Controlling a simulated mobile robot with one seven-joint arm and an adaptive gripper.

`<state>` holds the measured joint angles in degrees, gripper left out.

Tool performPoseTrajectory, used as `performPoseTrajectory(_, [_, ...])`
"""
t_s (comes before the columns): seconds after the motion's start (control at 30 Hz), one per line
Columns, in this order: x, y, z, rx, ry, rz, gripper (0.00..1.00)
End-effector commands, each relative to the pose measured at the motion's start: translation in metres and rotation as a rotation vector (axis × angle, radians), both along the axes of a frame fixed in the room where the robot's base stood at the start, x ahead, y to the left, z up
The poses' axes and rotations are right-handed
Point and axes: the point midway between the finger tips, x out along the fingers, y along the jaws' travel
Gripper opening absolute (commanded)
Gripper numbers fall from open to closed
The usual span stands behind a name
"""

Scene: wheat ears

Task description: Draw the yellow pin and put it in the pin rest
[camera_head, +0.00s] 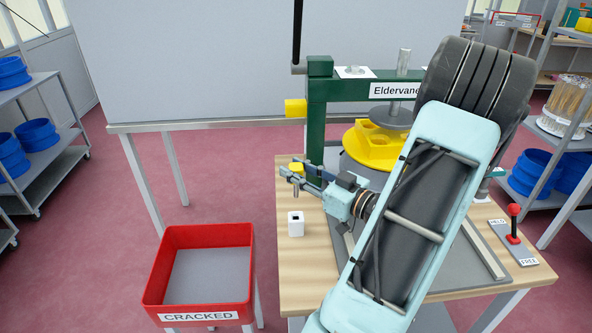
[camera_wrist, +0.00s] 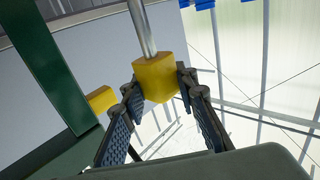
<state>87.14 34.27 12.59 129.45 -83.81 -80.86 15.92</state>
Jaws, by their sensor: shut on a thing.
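My gripper (camera_head: 301,172) is shut on the yellow pin (camera_head: 296,167) by its yellow head, left of the green press. The pin's metal shaft hangs down, clear of the table. In the wrist view, the fingers (camera_wrist: 158,88) grip both sides of the yellow head (camera_wrist: 160,80), and the shaft runs toward the top edge. A small white block with a dark opening, apparently the pin rest (camera_head: 295,225), stands on the wooden table below the pin. The shaft's tip appears above the block with a gap between them.
The green press (camera_head: 319,110) labelled Eldervane has a yellow block (camera_head: 295,108) on its left side. A red bin marked CRACKED (camera_head: 201,316) stands left of the table (camera_head: 293,262). A red-knobbed lever (camera_head: 513,224) is at the right. My arm hides much of the press.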

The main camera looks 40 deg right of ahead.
Motion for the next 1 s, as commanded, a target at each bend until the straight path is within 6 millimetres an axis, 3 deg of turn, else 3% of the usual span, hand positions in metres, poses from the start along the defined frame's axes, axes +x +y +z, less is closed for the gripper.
performPoseTrajectory(0.63, [0.000,0.000,-0.052,0.000,0.000,0.001,0.00])
performPoseTrajectory(1.0, [0.000,0.000,-0.058,-0.001,0.000,0.001,0.00])
